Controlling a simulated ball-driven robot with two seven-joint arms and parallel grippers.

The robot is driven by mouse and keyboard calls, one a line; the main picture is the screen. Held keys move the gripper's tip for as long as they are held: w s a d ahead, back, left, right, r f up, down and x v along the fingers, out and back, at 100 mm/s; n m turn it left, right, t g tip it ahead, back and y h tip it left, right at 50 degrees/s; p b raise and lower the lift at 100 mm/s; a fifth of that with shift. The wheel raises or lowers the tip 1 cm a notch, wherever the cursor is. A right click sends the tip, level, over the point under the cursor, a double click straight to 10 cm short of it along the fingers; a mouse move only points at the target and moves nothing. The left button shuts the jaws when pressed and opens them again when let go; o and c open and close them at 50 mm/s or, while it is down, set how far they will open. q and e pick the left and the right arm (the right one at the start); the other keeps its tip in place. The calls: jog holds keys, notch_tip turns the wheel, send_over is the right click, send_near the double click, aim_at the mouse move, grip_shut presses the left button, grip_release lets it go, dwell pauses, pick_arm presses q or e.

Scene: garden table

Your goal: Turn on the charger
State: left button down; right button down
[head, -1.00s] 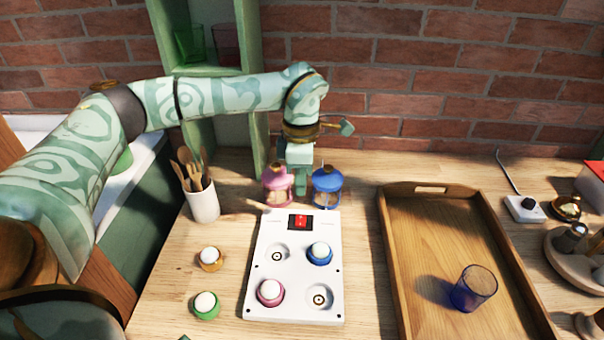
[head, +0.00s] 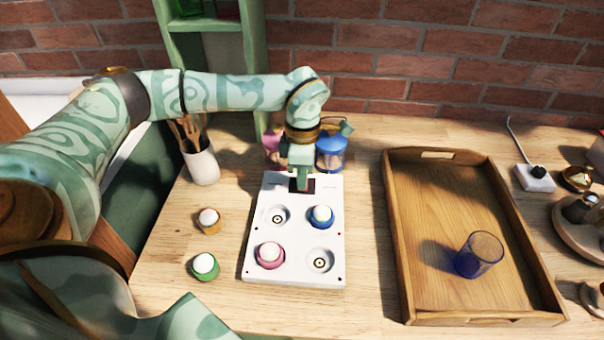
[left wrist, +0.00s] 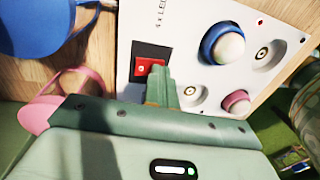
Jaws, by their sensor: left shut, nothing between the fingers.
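The charger (head: 294,246) is a white panel with several round sockets on the table. A blue-ringed bulb (head: 321,216) and a pink-ringed bulb (head: 271,255) sit in two of its sockets; the other two are empty. My left gripper (head: 302,184) is shut and empty, pointing down at the panel's far end. It hides most of the switch in the head view. In the left wrist view the red rocker switch (left wrist: 146,67) shows in its black frame, with the fingertips (left wrist: 160,84) right beside or against it; contact is unclear. My right gripper is not in view.
A blue lantern (head: 331,152) and a pink lantern (head: 271,143) stand close behind the gripper. A utensil cup (head: 202,167), an orange-ringed bulb (head: 208,220) and a green-ringed bulb (head: 205,266) are left. A wooden tray (head: 394,250) holding a blue glass (head: 478,255) is right.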

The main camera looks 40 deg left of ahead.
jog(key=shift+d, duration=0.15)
pick_arm(q)
jog(key=shift+w+a+r, duration=0.2)
jog(key=shift+w+a, duration=0.2)
jog(key=shift+w, duration=0.25)
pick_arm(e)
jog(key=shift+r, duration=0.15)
pick_arm(q)
jog(key=shift+r, duration=0.1)
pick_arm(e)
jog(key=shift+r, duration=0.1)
